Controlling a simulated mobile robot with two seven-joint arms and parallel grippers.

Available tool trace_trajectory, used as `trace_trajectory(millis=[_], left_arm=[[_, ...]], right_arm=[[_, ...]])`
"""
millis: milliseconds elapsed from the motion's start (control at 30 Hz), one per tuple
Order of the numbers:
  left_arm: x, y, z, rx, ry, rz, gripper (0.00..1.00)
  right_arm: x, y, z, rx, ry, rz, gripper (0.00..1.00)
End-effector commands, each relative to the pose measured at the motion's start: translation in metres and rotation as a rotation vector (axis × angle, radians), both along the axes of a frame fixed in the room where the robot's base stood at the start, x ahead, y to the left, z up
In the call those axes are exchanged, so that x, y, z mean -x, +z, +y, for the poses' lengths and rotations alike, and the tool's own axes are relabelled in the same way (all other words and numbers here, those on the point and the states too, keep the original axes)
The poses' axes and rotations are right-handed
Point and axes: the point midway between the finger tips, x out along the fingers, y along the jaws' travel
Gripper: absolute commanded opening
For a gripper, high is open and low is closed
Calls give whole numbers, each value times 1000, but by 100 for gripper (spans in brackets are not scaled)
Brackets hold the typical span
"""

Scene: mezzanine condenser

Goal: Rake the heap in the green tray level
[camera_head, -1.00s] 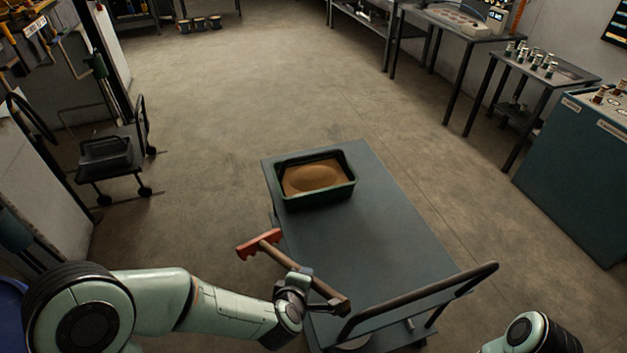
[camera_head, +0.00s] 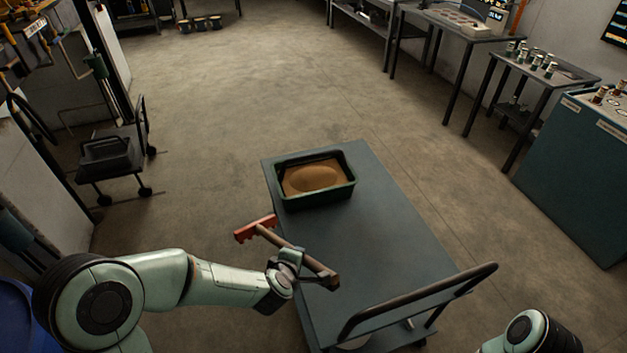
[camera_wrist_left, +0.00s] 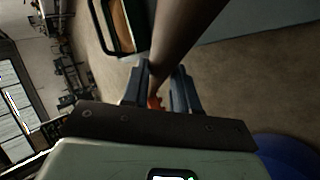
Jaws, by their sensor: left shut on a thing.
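The green tray (camera_head: 322,198) stands on the far end of a grey cart, with a brown granular heap (camera_head: 314,178) inside that rises in a rounded mound. My left gripper (camera_head: 296,262) is shut on the wooden handle of a rake (camera_head: 294,254) with a red toothed head (camera_head: 255,229). The rake is tilted, its head out past the cart's left edge and nearer me than the tray, apart from the heap. The left wrist view shows the handle (camera_wrist_left: 188,40) between the fingers (camera_wrist_left: 160,88) and part of the tray (camera_wrist_left: 122,45). My right gripper is out of view.
The cart top (camera_head: 380,240) is clear between the tray and the push handle (camera_head: 420,300) at its near end. Another small cart (camera_head: 110,150) stands at left. Benches (camera_head: 545,68) and a teal cabinet (camera_head: 580,170) line the right side.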

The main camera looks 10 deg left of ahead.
Motion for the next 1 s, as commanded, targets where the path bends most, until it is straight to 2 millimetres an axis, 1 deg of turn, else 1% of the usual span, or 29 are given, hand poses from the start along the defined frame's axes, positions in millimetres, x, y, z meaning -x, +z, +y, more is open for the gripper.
trace_trajectory(millis=[33, 500, 1000], left_arm=[[-4, 1, 3, -2, 2, -4, 0], [-30, 1, 19, -3, 0, -3, 0], [-31, 1, 20, -3, 0, -3, 0]], right_arm=[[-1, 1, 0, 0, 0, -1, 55], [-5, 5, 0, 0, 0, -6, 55], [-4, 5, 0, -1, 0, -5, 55]])
